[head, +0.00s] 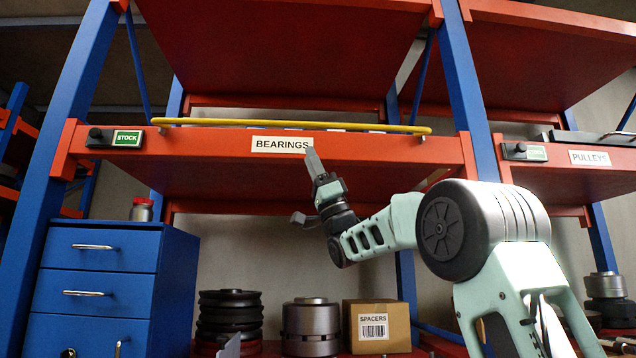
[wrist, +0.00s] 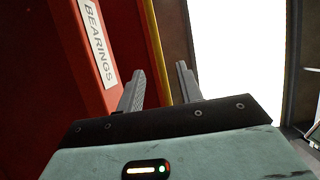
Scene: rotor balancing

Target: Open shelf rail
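The yellow shelf rail (head: 220,122) runs along the front of the red shelf labelled BEARINGS (head: 282,144), just above its edge. It looks level, with an end bracket at each side. In the wrist view the rail (wrist: 154,45) shows as a yellow bar beyond my fingers, in line with the gap between them. My gripper (head: 312,160) points up, with its fingertips at the right end of the label, a little below the rail. In the wrist view my gripper (wrist: 160,80) has its fingers apart, with nothing held between them. I see no contact with the rail.
A STOCK box with a black knob (head: 97,137) is on the shelf edge at left. A blue drawer cabinet (head: 110,262), dark pulleys (head: 229,315), a metal cylinder (head: 311,325) and a SPACERS carton (head: 377,327) stand below. Blue posts (head: 482,100) flank the shelf.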

